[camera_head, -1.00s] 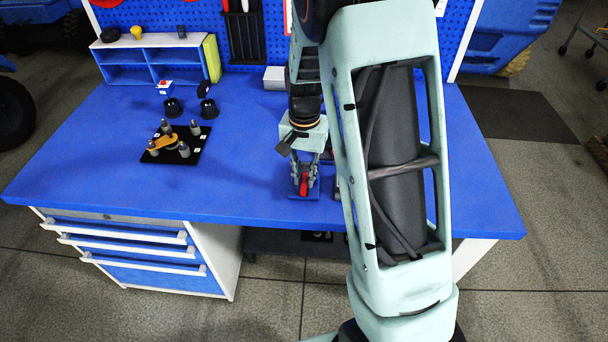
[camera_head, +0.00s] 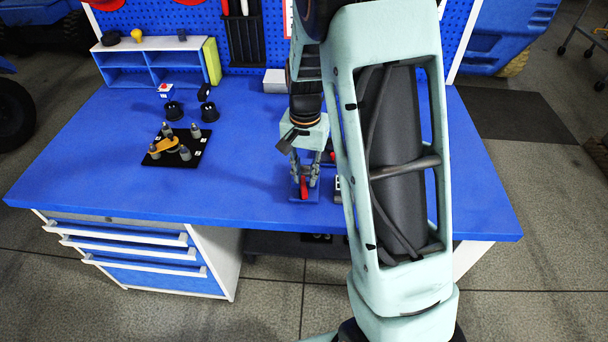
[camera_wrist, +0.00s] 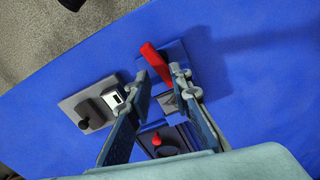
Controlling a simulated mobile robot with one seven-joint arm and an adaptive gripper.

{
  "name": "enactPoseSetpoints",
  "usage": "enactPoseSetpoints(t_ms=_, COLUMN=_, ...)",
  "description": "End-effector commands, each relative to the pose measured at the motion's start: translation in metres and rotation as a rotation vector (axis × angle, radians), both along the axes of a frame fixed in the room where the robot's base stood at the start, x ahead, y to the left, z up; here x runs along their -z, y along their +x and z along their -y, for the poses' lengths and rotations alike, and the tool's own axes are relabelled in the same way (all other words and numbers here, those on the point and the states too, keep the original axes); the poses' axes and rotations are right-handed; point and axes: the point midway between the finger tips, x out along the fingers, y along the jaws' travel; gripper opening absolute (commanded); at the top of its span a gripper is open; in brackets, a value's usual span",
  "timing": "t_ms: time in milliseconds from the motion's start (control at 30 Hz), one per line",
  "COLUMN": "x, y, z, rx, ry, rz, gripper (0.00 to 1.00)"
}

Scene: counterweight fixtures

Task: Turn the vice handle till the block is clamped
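The vice's red handle (camera_head: 304,187) is at the front of the blue bench, on a small blue base. In the wrist view the handle (camera_wrist: 155,63) is a tilted red bar at the fingertips. My gripper (camera_head: 305,172) points down over the vice. In the wrist view my gripper (camera_wrist: 163,80) has its fingers apart, one on each side of the handle, with gaps showing; contact is not clear. A small grey block-like piece (camera_wrist: 168,103) shows between the fingers, behind the handle. The fingers partly hide the vice, so I cannot tell whether the jaws touch the block.
Beside the vice is a grey plate (camera_wrist: 75,103) with a black knob and small display. A red knob (camera_wrist: 157,141) on a dark part is close by. A black board (camera_head: 193,153) with pegs lies to the left. The bench between is clear.

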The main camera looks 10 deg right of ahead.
Motion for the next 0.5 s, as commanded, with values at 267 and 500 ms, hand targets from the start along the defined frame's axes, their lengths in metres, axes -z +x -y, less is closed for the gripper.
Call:
enactPoseSetpoints(t_ms=267, x=-0.023, y=0.0, z=-0.001, rx=-0.002, ry=0.002, rz=0.001, gripper=0.19)
enactPoseSetpoints(t_ms=500, x=-0.04, y=0.0, z=-0.002, rx=-0.002, ry=0.003, rz=-0.001, gripper=0.19)
